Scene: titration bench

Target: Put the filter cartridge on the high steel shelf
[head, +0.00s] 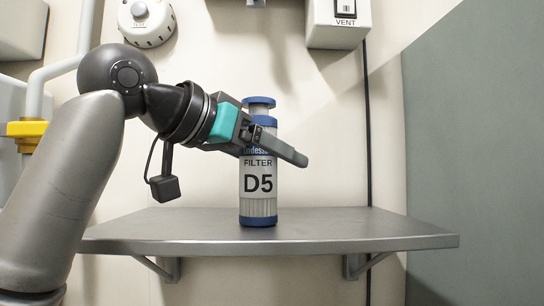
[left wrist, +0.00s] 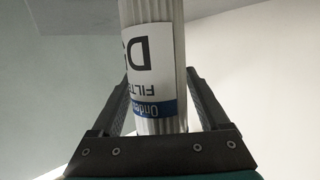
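The filter cartridge (head: 258,185) is a pale ribbed cylinder with blue bands and a white "FILTER D5" label. It is upright, and its base appears to meet the top of the steel shelf (head: 350,226) near the middle. My left gripper (head: 278,147) reaches in from the left at the cartridge's upper part, with one finger across its front. In the left wrist view the cartridge (left wrist: 158,60) is between the two fingers, which appear to press on its sides. The far finger is hidden in the head view. My right gripper is not in view.
The shelf is bare on both sides of the cartridge. A "VENT" switch box (head: 338,25) and a round dial (head: 147,20) are on the wall above. A yellow fitting (head: 27,130) on a pipe is at the left. A grey-green panel (head: 480,130) bounds the right.

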